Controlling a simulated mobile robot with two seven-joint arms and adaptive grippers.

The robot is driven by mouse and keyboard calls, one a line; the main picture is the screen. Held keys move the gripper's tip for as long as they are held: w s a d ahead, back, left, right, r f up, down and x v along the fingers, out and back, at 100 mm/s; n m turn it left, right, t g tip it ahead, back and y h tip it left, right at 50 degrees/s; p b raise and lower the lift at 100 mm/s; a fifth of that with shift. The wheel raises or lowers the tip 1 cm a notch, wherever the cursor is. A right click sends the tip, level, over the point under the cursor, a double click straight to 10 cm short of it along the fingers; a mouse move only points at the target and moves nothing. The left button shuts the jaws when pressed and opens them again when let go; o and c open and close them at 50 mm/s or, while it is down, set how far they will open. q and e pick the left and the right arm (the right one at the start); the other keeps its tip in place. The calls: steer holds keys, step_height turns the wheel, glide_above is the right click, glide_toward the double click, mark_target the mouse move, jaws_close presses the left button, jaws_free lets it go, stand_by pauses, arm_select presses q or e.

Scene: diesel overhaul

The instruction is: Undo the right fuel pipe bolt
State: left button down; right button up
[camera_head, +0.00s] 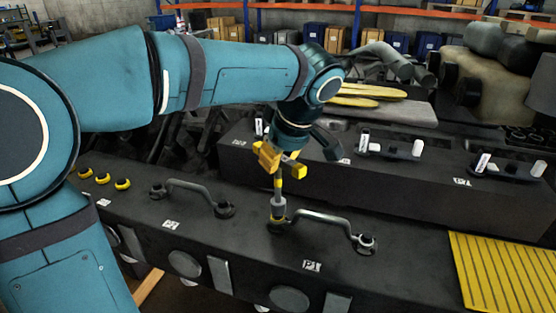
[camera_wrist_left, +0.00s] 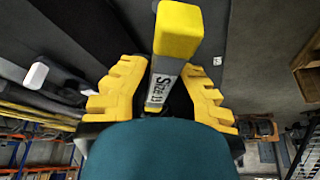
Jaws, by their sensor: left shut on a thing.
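My left gripper (camera_head: 280,164) points down over the dark engine block (camera_head: 190,238). It is shut on a yellow and grey tool (camera_head: 278,188) that stands roughly upright. In the left wrist view the tool (camera_wrist_left: 178,40) is marked "Size 13" and sits between the yellow fingers. The tool's lower end meets the bolt fitting (camera_head: 278,226) at the left end of the fuel pipe (camera_head: 322,216) labelled P1. Whether it is fully seated cannot be told. That pipe's right-end fitting (camera_head: 365,244) is uncovered. My right gripper is not in view.
A second pipe (camera_head: 190,185) lies to the left, with several yellow caps (camera_head: 102,178) further left. A yellow ribbed mat (camera_head: 505,270) lies at the right. Behind is another dark block (camera_head: 400,185) with white-marked parts, and shelving with boxes (camera_head: 335,39).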

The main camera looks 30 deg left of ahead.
arm_select(q)
steer(key=m+t, duration=0.1)
steer(key=m, duration=0.2)
steer(key=shift+m+b, duration=0.3)
steer(key=shift+m, duration=0.1)
steer(key=m+t+h, duration=0.1)
steer(key=m, duration=0.3)
steer(key=m+t+h, duration=0.1)
steer(key=m, duration=0.1)
steer(key=shift+m, duration=0.3)
steer(key=shift+m+h+p, duration=0.7)
steer(key=shift+m, duration=0.7)
steer(key=shift+m+h+p, duration=0.7)
steer(key=shift+m+p, duration=0.05)
steer(key=shift+m, duration=1.25)
steer(key=shift+a+m+h+p, duration=0.1)
steer(key=shift+m+h+p, duration=0.5)
steer(key=shift+m, duration=1.2)
steer(key=m, duration=0.2)
steer(key=m+g+h, duration=0.1)
steer(key=m, duration=0.1)
steer(key=shift+m+h, duration=0.3)
steer(key=shift+m, duration=0.1)
steer(key=shift+m+g+h, duration=0.4)
steer(key=shift+m+g, duration=0.5)
steer(key=shift+m, duration=1.6)
